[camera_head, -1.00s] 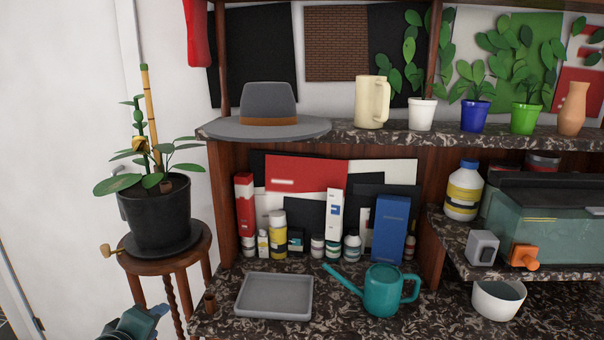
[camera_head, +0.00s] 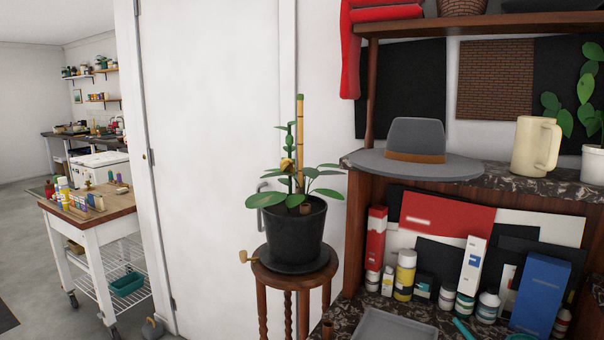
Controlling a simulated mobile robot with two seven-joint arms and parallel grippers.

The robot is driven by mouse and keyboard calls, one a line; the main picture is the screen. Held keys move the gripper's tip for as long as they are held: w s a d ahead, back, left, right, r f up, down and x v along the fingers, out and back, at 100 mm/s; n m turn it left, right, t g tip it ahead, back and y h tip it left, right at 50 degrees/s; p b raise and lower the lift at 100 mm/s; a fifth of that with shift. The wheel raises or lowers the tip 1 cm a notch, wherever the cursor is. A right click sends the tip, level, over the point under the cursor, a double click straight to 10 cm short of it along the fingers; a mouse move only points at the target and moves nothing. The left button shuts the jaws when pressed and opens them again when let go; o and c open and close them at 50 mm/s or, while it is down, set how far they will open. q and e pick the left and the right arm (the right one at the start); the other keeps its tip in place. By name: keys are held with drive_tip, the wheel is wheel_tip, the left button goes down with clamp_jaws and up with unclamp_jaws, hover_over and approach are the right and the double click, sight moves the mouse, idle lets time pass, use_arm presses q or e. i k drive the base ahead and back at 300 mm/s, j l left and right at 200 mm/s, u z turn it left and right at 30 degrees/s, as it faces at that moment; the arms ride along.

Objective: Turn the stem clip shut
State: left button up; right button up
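A potted plant in a black pot (camera_head: 296,232) stands on a round wooden stool (camera_head: 268,271). A bamboo stake (camera_head: 300,130) rises upright from the pot beside a green stem (camera_head: 291,141). A small yellow-brown piece, which looks like the stem clip (camera_head: 287,165), sits on the stem near the stake. It is too small to tell whether it is open or shut. A brass-coloured knob (camera_head: 246,257) sticks out at the left of the stool top. Neither of my grippers is in view.
A shelf unit at the right holds a grey hat (camera_head: 416,142), a cream mug (camera_head: 536,146), boxes, bottles and a grey tray (camera_head: 388,328). A white door (camera_head: 212,130) is behind the plant. A trolley (camera_head: 90,215) stands at the left. The space left of the stool looks clear.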

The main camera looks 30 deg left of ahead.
sight(286, 165)
drive_tip(key=j+z, duration=0.1)
drive_tip(key=z, duration=0.8)
drive_tip(key=j+z, duration=0.15)
drive_tip(key=z, duration=0.3)
drive_tip(key=k+j+z, duration=0.2)
drive_tip(key=j+z, duration=0.3)
drive_tip(key=k+j+z, duration=0.3)
drive_tip(key=z, duration=0.15)
drive_tip(key=k+j+z, duration=0.6)
drive_tip(key=k, duration=0.3)
drive_tip(key=k+j, duration=0.15)
drive_tip(key=k, duration=0.35)
drive_tip(key=k+j+z, duration=0.15)
drive_tip(key=k, duration=0.4)
